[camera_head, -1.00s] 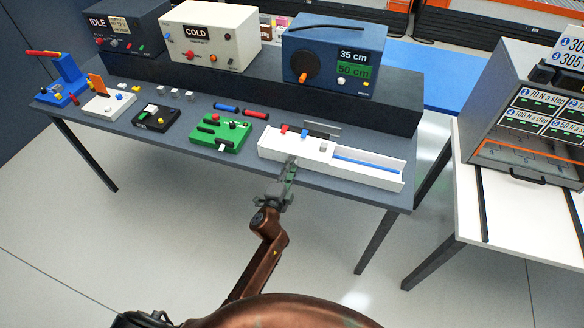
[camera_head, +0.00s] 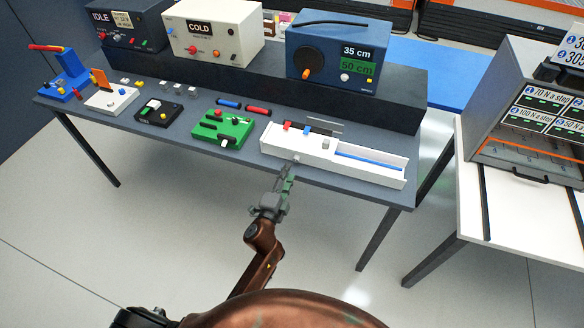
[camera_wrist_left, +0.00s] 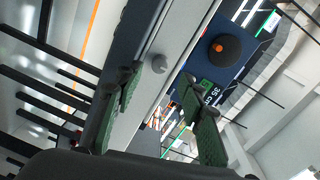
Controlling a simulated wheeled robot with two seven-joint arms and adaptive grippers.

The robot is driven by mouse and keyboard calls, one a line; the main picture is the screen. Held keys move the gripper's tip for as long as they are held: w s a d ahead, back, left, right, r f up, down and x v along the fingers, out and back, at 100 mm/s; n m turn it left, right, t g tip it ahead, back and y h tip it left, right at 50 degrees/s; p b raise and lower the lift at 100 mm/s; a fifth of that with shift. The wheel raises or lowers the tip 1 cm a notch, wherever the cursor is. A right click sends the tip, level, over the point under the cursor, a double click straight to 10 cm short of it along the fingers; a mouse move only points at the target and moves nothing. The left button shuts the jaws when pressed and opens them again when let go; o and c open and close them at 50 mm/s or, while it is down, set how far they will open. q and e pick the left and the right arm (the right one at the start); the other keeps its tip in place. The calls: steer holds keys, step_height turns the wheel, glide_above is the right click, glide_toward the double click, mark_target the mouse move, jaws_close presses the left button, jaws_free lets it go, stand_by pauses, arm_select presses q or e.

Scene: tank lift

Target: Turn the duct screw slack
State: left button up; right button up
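A long white duct tray (camera_head: 385,180) lies along the front right edge of the dark table. A small grey round knob, which looks like the duct screw (camera_head: 296,160), sits on its front wall; it also shows in the left wrist view (camera_wrist_left: 159,64), on the pale wall ahead of the fingers. My left gripper (camera_head: 287,173) is just in front of the tray, short of the knob. In the left wrist view its two green-padded fingers (camera_wrist_left: 160,100) are wide apart with nothing between them. The knob's turn position cannot be told. My right gripper is not in view.
On the tray are a red block (camera_head: 287,126) and a grey block (camera_head: 326,144). A green device (camera_head: 222,130) stands left of the tray. A blue box with a "35 cm / 50 cm" display (camera_head: 335,50) stands behind. The floor in front of the table is clear.

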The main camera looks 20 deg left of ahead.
arm_select(q)
steer(key=shift+s+r, duration=0.2)
steer(key=shift+s, duration=0.95)
steer(key=s+a+f+n+g, duration=0.1)
steer(key=s+f+n+g, duration=0.1)
steer(key=f, duration=0.9)
steer(key=s+a+f+n+g, duration=0.1)
steer(key=s+a+f+g, duration=0.1)
steer(key=f, duration=0.9)
steer(key=s+a+f+n+g, duration=0.2)
steer(key=s+f, duration=0.4)
steer(key=f, duration=0.4)
steer(key=s+a+f+n+g, duration=0.1)
steer(key=s+f+n+g, duration=0.1)
steer(key=s+f, duration=0.65)
steer(key=s+a+f+n+g, duration=0.2)
steer(key=s+f, duration=0.5)
steer(key=s, duration=0.6)
steer(key=s+a+f+n+g, duration=0.2)
steer(key=s+f, duration=0.6)
steer(key=s, duration=0.6)
steer(key=s+a+f+n+g, duration=0.3)
steer(key=s+f, duration=0.4)
steer(key=s, duration=0.7)
steer(key=shift+s+f+n+g+y, duration=0.2)
steer(key=shift+f+n+g+y, duration=0.15)
steer(key=shift+g, duration=0.55)
